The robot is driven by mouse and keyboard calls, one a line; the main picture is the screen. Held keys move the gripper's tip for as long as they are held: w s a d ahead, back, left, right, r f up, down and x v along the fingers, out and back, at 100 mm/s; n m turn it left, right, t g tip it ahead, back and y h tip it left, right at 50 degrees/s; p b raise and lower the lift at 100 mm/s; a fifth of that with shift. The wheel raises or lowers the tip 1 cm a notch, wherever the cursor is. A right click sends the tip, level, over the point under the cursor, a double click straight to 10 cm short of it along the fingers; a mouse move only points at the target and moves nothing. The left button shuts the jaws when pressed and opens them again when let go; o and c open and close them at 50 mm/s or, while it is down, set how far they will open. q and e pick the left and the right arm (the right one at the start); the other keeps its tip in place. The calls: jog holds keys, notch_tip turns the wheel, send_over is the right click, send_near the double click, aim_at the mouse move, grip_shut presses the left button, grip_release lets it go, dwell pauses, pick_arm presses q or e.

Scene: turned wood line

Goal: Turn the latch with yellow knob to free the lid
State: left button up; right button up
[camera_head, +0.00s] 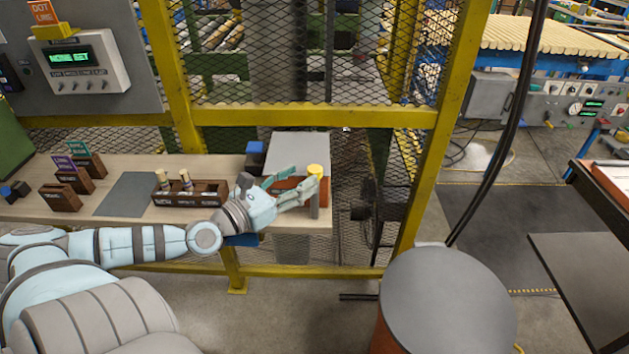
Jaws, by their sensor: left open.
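The yellow knob (316,170) is at the right end of the bench, at the front right of a box with a flat grey lid (298,147). The latch (315,202) shows as a narrow grey upright part below the knob. The lid looks closed. My left gripper (303,186) reaches in from the left in front of the box. Its fingers are open and point right, close to the knob and latch. I cannot tell whether they touch. The fingers hide part of the box's reddish-brown front. My right gripper is not in view.
A wooden tray (206,198) with turned pieces, a dark mat (127,194) and small labelled wooden boxes (60,198) stand on the bench to the left. Yellow mesh fencing (290,117) rises behind the bench. A round grey-topped drum (447,300) stands at the front right.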

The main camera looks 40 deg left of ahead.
aim_at(310, 170)
pick_arm(q)
jog(key=w+p, duration=0.2)
jog(key=w, duration=0.1)
jog(key=w+p, duration=0.1)
jog(key=shift+w+d+r, duration=0.2)
jog(key=shift+w+r, duration=0.05)
jog(key=shift+w, duration=0.05)
jog(key=shift+w+d+f, duration=0.25)
jog(key=shift+w, duration=0.35)
